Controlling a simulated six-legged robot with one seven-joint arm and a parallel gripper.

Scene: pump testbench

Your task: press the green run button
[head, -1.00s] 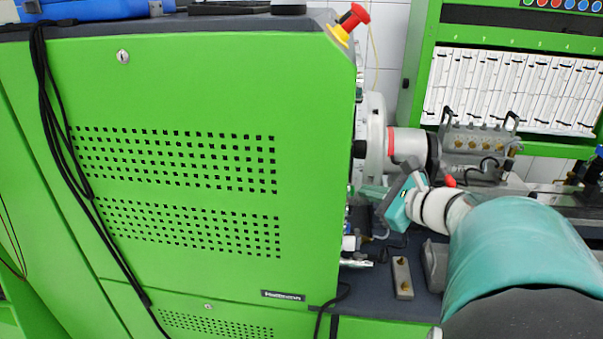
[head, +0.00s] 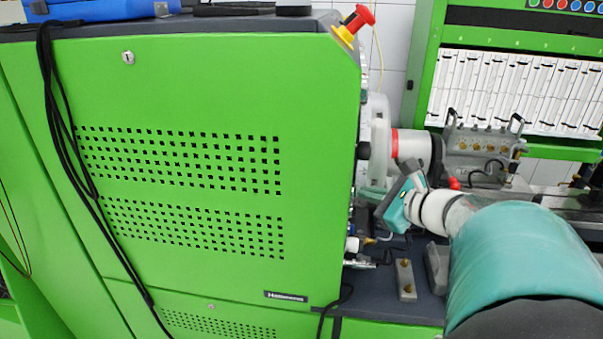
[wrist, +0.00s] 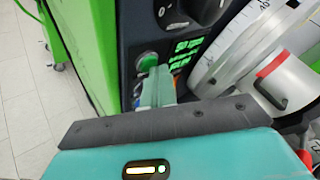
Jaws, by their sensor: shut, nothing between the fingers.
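A round green button (wrist: 148,62) with a pale ring sits on the dark side panel of the green cabinet in the wrist view. My gripper (wrist: 158,74) is shut and empty, its teal fingers pointing at the panel. The fingertips lie just below and right of the button in the picture and overlap its lower edge; I cannot tell whether they touch it. In the head view my gripper (head: 376,194) is beside the cabinet's right edge, and the cabinet hides the panel and the button.
A rotary switch (wrist: 182,10) and green-lit markings (wrist: 186,46) are near the button. The green cabinet (head: 200,90) fills the left, with a red emergency knob (head: 360,17) on its top corner. A pale round flange (head: 380,140) stands close behind my gripper.

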